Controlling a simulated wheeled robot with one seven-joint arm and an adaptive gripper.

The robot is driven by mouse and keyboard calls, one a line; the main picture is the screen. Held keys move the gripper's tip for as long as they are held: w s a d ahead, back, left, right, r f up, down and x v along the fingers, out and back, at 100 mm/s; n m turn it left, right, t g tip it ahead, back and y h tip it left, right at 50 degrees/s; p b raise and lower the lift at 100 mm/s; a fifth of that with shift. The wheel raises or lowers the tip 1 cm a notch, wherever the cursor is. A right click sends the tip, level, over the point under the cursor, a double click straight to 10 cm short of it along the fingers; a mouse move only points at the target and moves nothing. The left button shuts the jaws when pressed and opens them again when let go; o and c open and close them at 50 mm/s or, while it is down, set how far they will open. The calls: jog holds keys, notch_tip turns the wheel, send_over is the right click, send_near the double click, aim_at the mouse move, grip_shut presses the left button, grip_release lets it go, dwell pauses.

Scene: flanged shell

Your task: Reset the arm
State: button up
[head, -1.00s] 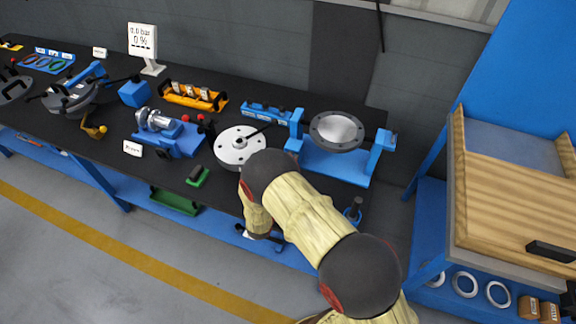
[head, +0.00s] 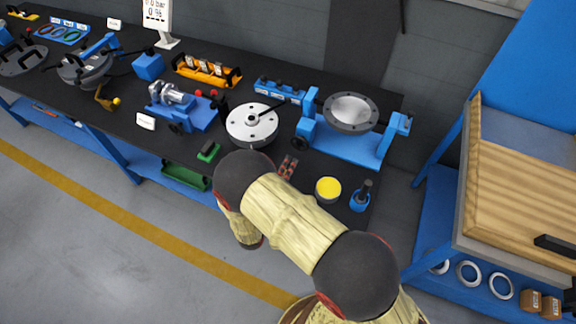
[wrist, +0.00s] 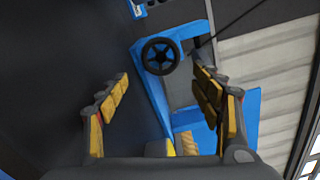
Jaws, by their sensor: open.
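My gripper (wrist: 165,95) is open in the wrist view, with its yellow-padded fingers wide apart and nothing between them. In the head view my arm is bent in front of the bench's front right part, and the gripper is hidden. The flanged shell (head: 352,110) sits in a blue stand (head: 342,146) at the bench's right end. A black handwheel (wrist: 160,56) on a blue frame (wrist: 150,90) shows beyond the fingers in the wrist view.
A grey flanged disc (head: 251,126), a yellow-topped round pot (head: 328,188) and a blue holder (head: 361,197) stand on the black bench. A blue clamp fixture (head: 185,110) is further left. A wooden-topped cart (head: 520,190) is at right. The floor in front is open.

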dwell(0.4)
jog(key=s+d+r+m+g+h, duration=0.2)
jog(key=d+r+m+g+h, duration=0.65)
jog(key=d+r+m, duration=0.95)
jog(key=s+d+r+m+g+y, duration=0.5)
jog(key=s+d+r+m+g, duration=0.15)
jog(key=s+d+m, duration=0.3)
jog(key=s+a+r+m+t+y, duration=0.1)
jog(key=s+a+r+m+y, duration=0.1)
jog(key=s+r+m+y, duration=0.3)
jog(key=s+a+r+m+t+y, duration=0.1)
jog(key=s+r+m+y, duration=0.3)
jog(key=s+m, duration=0.5)
jog(key=r+m+t, duration=0.1)
jog(key=m, duration=0.4)
jog(key=shift+s+a+r+t+y, duration=0.15)
jog(key=shift+s+a+t+y, duration=0.15)
jog(key=shift+s+a+y, duration=0.1)
